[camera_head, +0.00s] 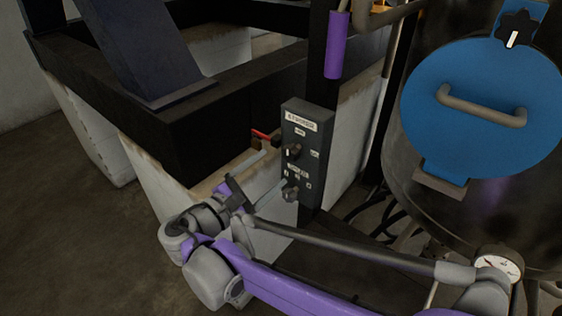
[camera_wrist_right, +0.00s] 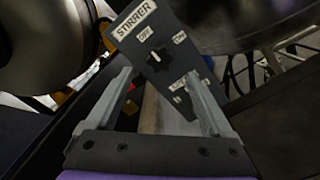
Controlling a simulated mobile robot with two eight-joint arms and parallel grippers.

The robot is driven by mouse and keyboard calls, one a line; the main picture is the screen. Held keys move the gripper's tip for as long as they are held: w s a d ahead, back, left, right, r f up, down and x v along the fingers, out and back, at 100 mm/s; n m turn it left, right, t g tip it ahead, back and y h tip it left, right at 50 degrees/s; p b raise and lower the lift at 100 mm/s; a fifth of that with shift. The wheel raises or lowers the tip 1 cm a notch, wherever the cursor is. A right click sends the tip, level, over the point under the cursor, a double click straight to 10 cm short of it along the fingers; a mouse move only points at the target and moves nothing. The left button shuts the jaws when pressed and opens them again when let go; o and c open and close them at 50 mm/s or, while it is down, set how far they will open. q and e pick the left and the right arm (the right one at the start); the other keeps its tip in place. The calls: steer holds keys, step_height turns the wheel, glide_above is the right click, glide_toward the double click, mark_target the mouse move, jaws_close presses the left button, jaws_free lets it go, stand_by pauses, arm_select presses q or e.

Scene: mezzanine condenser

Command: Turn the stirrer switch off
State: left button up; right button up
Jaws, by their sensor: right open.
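The dark stirrer switch box (camera_head: 305,160) stands on a black post in the middle of the head view. Its upper black stirrer knob (camera_head: 292,150) also shows in the right wrist view (camera_wrist_right: 158,61), with OFF and ON labels above it. I cannot tell surely which label its white mark points at. A second knob (camera_head: 290,191) sits lower on the box. My right gripper (camera_head: 274,168) is open and empty, close in front of the box. In the right wrist view its fingers (camera_wrist_right: 158,75) spread below and either side of the stirrer knob, seemingly apart from it. My left gripper is not in view.
A large dark vessel with a blue round lid (camera_head: 480,135) and a pressure gauge (camera_head: 498,265) stands at the right. A black beam frame (camera_head: 200,130) over pale blocks is at the left. A red lever (camera_head: 261,135) lies just left of the box. Open floor shows far left.

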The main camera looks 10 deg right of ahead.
steer(key=v, duration=0.3)
steer(key=shift+d, duration=0.1)
stand_by(0.3)
